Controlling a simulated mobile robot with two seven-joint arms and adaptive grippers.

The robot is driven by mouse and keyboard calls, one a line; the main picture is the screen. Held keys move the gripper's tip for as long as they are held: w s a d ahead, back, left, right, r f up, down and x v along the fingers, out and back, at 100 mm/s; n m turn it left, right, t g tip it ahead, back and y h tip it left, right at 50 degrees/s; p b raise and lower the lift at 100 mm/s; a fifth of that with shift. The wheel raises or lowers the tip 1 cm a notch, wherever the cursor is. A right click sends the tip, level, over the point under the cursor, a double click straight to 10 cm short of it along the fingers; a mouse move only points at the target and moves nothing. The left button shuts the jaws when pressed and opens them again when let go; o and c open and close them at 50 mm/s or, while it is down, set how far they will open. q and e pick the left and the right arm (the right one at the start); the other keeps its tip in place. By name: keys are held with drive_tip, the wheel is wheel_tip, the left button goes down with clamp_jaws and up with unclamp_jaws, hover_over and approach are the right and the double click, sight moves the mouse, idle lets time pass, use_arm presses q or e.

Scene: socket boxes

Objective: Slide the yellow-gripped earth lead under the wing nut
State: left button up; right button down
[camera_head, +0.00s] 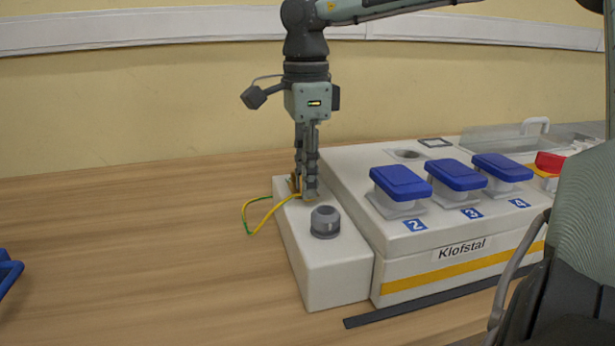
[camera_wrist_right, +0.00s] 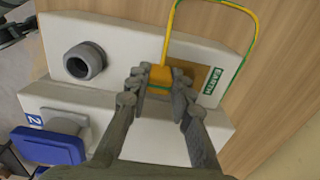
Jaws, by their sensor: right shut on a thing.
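The earth lead's yellow grip (camera_wrist_right: 160,77) is between the fingers of my right gripper (camera_wrist_right: 158,82), which is shut on it. In the head view my right gripper (camera_head: 307,188) points down at the far end of the small white box (camera_head: 335,278). The lead's green-yellow wire (camera_head: 262,222) loops out to the left over the table; it also shows in the wrist view (camera_wrist_right: 256,30). A tan plate (camera_wrist_right: 203,72) lies beside the grip, next to a green EARTH label (camera_wrist_right: 211,88). I cannot make out the wing nut; the fingers cover that area.
A dark round fitting (camera_head: 325,222) stands on the small box's near end. To the right is a larger white box with blue socket covers (camera_head: 400,182), marked Klofstal. A blue object (camera_head: 8,268) is cut off at the left edge.

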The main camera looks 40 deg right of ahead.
drive_tip(key=shift+w, duration=0.1)
drive_tip(key=c, duration=1.3)
unclamp_jaws()
drive_tip(key=shift+o, duration=0.2)
wheel_tip(320, 180, up, 19)
drive_tip(key=p, duration=0.2)
